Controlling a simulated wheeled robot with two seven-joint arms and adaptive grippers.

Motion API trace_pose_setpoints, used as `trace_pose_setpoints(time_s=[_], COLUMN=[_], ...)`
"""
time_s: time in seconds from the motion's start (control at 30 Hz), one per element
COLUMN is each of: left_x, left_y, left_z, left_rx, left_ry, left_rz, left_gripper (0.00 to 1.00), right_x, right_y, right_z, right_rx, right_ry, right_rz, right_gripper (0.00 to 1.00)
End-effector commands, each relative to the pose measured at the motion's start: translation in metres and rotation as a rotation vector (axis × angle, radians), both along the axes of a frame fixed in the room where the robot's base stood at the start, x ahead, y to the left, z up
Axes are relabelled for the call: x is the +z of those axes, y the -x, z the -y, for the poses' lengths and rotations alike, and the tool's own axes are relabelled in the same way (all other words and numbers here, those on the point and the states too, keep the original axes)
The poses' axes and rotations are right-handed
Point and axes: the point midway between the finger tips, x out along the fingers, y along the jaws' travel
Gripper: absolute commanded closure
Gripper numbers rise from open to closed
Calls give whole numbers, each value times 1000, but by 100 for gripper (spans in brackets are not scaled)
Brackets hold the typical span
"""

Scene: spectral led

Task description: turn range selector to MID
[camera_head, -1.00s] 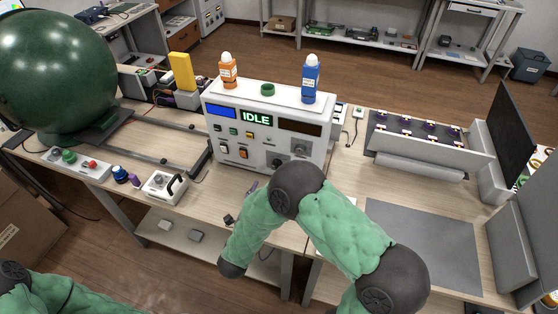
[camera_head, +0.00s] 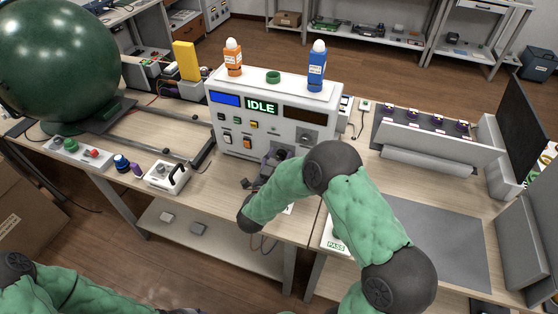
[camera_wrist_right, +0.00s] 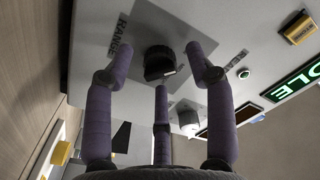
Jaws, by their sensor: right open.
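The range selector is a black round knob (camera_wrist_right: 158,62) with a pale mark, on a grey plate labelled RANGE, in the right wrist view. It sits on the front of the white instrument (camera_head: 228,150), whose display (camera_head: 262,105) reads IDLE. My right gripper (camera_head: 272,164) is at the lower right of this front. In the wrist view its purple fingers (camera_wrist_right: 160,75) are spread open around the knob, with visible gaps on both sides. I cannot tell whether the lower finger touches it. In the head view the gripper and arm mostly hide the knob. My left gripper is out of view.
A second knob (camera_head: 306,137) is up and right of the selector. An orange bottle (camera_head: 233,60) and a blue bottle (camera_head: 316,70) stand on the instrument. A grey mat (camera_head: 435,235) is clear at right.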

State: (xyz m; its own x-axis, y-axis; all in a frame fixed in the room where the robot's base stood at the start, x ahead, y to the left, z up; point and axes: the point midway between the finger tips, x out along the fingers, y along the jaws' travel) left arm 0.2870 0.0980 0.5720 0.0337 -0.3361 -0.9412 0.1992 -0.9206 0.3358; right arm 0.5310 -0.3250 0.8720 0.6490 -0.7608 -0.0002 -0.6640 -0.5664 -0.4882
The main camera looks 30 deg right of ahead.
Motion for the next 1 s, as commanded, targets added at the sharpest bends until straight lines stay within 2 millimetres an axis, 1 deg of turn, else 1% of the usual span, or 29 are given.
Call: trace_pose_setpoints(time_s=[0.1,0.13,0.17,0.2,0.27,0.3,0.33,0.67,0.87,1.0], left_x=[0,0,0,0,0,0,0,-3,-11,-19], left_y=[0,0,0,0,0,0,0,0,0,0], left_z=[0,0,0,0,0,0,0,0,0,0], left_rx=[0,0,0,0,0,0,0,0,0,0], left_ry=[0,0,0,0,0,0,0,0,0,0], left_rz=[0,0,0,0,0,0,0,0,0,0], left_gripper=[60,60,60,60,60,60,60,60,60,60], right_x=[0,0,0,0,0,0,0,0,-1,-2], right_y=[0,0,0,0,0,0,0,0,0,0], right_z=[0,0,0,0,0,0,0,0,0,0], right_rx=[0,0,0,0,0,0,0,0,0,1], right_ry=[0,0,0,0,0,0,0,-18,-79,-149], right_rz=[0,0,0,0,0,0,0,23,96,178], right_gripper=[45,48,56,67,84,96,100,100,100,100])
